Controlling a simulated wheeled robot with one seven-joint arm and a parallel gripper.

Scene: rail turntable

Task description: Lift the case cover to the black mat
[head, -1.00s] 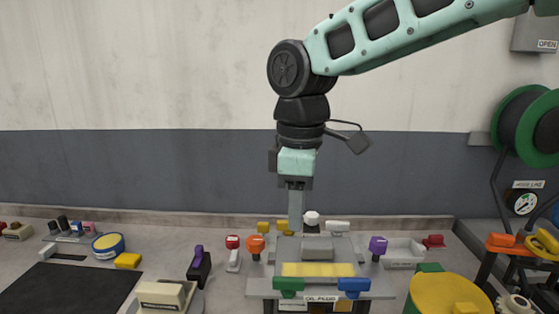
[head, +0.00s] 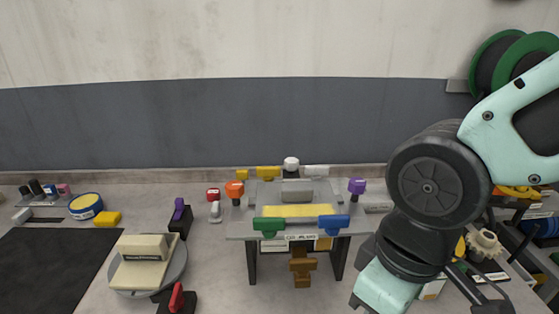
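The black mat (head: 42,272) lies flat on the bench at the left, and what shows of it is bare. A cream block-like piece (head: 143,262) with a raised top and a dark label sits on a round grey turntable (head: 178,278) beside the mat. It may be the case cover, but I cannot tell for sure. A grey fixture (head: 246,231) in the middle holds a grey part (head: 297,192) and a yellow block (head: 297,210) among coloured clamps or knobs. My arm comes down at the lower right; my gripper is below the picture edge.
A purple-topped black lever (head: 180,217) and a red-handled one (head: 176,299) stand close to the turntable. A brown knob (head: 302,266) is under the fixture's front. A cable reel hangs at the right.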

